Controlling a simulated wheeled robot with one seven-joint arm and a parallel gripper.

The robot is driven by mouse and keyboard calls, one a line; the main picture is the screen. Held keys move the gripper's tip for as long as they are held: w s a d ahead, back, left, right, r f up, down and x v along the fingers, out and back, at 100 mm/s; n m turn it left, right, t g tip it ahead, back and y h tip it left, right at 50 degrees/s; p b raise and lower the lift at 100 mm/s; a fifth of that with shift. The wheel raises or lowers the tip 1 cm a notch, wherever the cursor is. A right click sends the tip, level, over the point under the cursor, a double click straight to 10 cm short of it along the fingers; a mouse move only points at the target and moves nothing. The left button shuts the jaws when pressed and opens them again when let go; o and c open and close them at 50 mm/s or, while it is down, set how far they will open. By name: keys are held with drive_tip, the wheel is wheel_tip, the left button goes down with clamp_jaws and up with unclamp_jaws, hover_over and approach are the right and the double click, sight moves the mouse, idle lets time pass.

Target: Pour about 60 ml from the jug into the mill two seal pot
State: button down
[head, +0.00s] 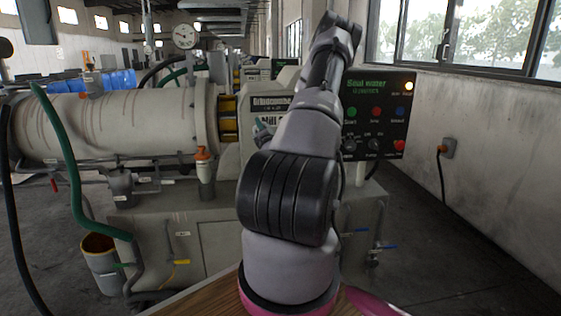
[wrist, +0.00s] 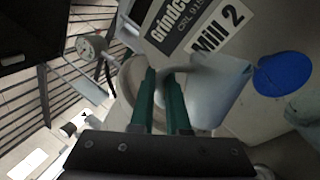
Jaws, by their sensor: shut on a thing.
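My gripper (wrist: 160,105) has green fingers, close together on what looks like the handle of the jug (wrist: 215,95). The jug is pale and translucent, right of the fingers in the wrist view. Its contents and exact tilt cannot be told. In the head view only a small teal part, probably a fingertip, shows left of my arm; the jug is hidden there. Mill two's label (wrist: 218,30) is close behind the jug; the mill's pale housing (head: 228,150) also shows in the head view. I cannot surely identify the seal pot.
A round blue disc (wrist: 283,73) lies right of the jug. A pressure gauge (head: 185,36) stands above the mill cylinder (head: 110,125). A black seal water panel (head: 378,115) is right of my arm. A green hose (head: 70,170) and a bucket (head: 102,262) are at left.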

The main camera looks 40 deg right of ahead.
drive_tip(key=shift+s+r, duration=0.1)
drive_tip(key=shift+s, duration=0.35)
drive_tip(key=shift+s+d+r+m, duration=0.1)
drive_tip(key=shift+s+d+m, duration=0.2)
drive_tip(key=shift+s, duration=0.05)
drive_tip(key=shift+s+r+m+h+p, duration=0.15)
drive_tip(key=shift+r+m+h+p, duration=0.05)
drive_tip(key=shift+m+h+p, duration=0.25)
idle(0.8)
drive_tip(key=shift+s+d+r+m+p, duration=0.15)
drive_tip(key=shift+d+r+m+p, duration=0.15)
drive_tip(key=shift+m, duration=0.45)
drive_tip(key=shift+s+d+m+h, duration=0.15)
drive_tip(key=shift+m+h, duration=0.1)
drive_tip(key=shift+m, duration=0.05)
idle(0.3)
